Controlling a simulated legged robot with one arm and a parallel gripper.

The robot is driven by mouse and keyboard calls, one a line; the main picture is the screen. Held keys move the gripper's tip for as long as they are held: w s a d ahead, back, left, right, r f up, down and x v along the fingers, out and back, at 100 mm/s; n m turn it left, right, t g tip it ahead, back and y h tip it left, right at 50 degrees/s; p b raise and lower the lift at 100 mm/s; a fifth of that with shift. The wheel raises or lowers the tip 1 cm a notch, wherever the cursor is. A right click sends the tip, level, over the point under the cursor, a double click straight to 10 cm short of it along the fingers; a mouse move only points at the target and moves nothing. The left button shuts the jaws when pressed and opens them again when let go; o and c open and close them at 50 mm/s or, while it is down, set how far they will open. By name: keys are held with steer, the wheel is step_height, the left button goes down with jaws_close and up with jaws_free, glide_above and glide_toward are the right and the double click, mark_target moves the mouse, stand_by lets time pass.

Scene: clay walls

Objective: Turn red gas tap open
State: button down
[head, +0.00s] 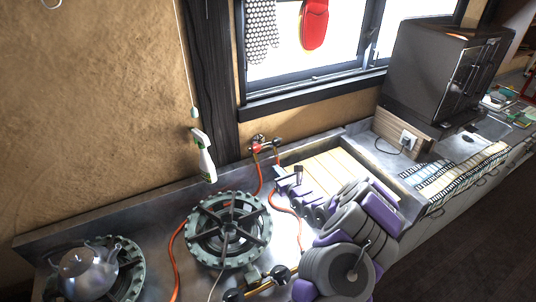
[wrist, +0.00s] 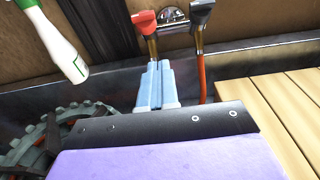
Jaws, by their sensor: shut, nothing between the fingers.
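The red gas tap (head: 257,148) is on the wall under the window; its red handle (wrist: 144,20) with a brass stem is at the top of the wrist view. A dark tap handle (wrist: 202,9) is just to its right, with an orange hose below it. My gripper (head: 278,173) is shut and empty, in front of the taps and slightly right of the red one in the head view. In the wrist view its pale blue fingers (wrist: 158,66) are together, tips just below the red tap's stem. I cannot tell whether they touch it.
A round green burner (head: 229,229) and orange hoses lie on the metal counter left of my arm. A kettle (head: 88,270) sits on another burner. Wooden slats (head: 318,168) lie to the right, with an oven (head: 440,70) beyond.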

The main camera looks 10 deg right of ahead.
mark_target(256, 148)
steer(key=w+a+r+b, duration=0.1)
steer(key=w+a+r, duration=0.1)
steer(key=w, duration=0.7)
steer(key=shift+a+b, duration=0.4)
steer(key=shift+a, duration=0.2)
steer(key=shift+w+d, duration=0.1)
steer(key=shift+d, duration=0.1)
